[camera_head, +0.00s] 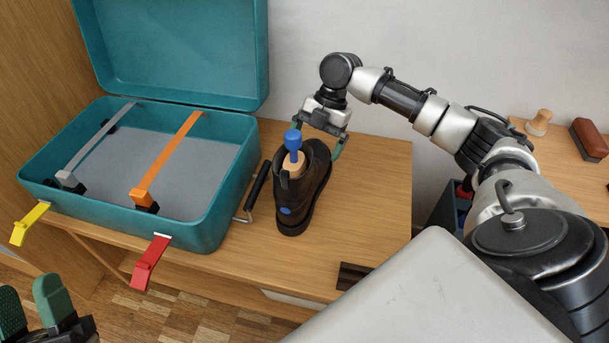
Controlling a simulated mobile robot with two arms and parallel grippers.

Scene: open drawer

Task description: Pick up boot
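A black boot (299,205) stands upright on the wooden table. A wooden piece with a blue knob (293,141) sits in its opening. My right gripper (318,143) hangs over the boot from above, with its green-tipped fingers apart. One finger is by the blue knob and the other is at the boot's right side. I cannot tell whether they touch the boot. My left gripper (28,306) is open and empty at the lower left corner, well away from the boot.
An open teal suitcase (205,232) with grey and orange straps stands left of the boot, its handle close to the boot. Its yellow and red latches stick out in front. A wall stands behind.

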